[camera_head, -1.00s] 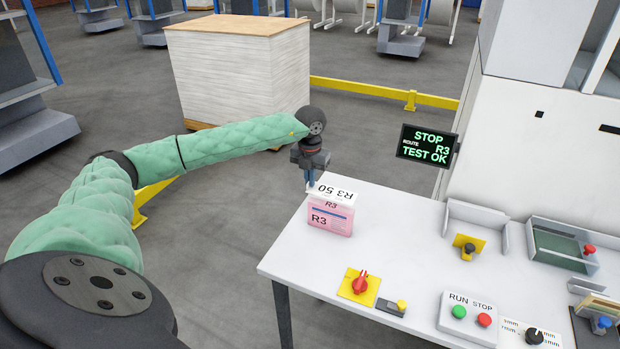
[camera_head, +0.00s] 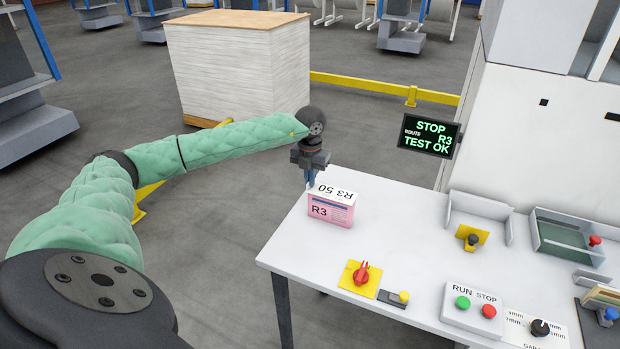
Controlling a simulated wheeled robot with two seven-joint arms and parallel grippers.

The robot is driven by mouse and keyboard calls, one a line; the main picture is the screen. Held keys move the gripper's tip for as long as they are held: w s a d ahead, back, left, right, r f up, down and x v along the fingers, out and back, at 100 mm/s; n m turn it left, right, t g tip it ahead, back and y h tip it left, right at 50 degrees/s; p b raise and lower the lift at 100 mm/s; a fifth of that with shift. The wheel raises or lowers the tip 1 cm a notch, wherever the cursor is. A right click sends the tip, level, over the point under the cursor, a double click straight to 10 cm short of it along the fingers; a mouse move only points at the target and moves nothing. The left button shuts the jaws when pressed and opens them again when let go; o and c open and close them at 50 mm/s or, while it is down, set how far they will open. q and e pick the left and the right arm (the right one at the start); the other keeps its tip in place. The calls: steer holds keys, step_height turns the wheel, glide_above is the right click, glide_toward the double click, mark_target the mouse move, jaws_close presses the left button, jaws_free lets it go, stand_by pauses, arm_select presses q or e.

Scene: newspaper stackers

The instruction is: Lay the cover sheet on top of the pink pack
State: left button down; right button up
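The white cover sheet (camera_head: 337,193), marked R3 50, lies flat over the top of the pink pack (camera_head: 330,213). No gap shows between them from here. The pack stands upright at the far left part of the white table, its R3 label facing me. My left gripper (camera_head: 311,183) points down at the sheet's back left edge, with its blue fingers close together on that edge. The fingertips are small and partly hidden behind the sheet. My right gripper is not in view.
The white table (camera_head: 400,230) is bare around the pack. A red knob on a yellow plate (camera_head: 360,279), a RUN/STOP box (camera_head: 473,312) and trays (camera_head: 568,238) stand nearer and to the right. A screen (camera_head: 430,138) reads STOP, R3, TEST OK. A paper stack (camera_head: 240,75) stands behind.

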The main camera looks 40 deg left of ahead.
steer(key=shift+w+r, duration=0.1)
arm_select(q)
steer(key=shift+f+b, duration=0.35)
steer(key=shift+f, duration=0.05)
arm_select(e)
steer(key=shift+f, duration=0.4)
arm_select(q)
steer(key=c, duration=2.1)
jaws_free()
steer(key=o, duration=0.5)
step_height(320, 180, up, 6)
steer(key=b, duration=0.3)
steer(key=shift+r, duration=0.9)
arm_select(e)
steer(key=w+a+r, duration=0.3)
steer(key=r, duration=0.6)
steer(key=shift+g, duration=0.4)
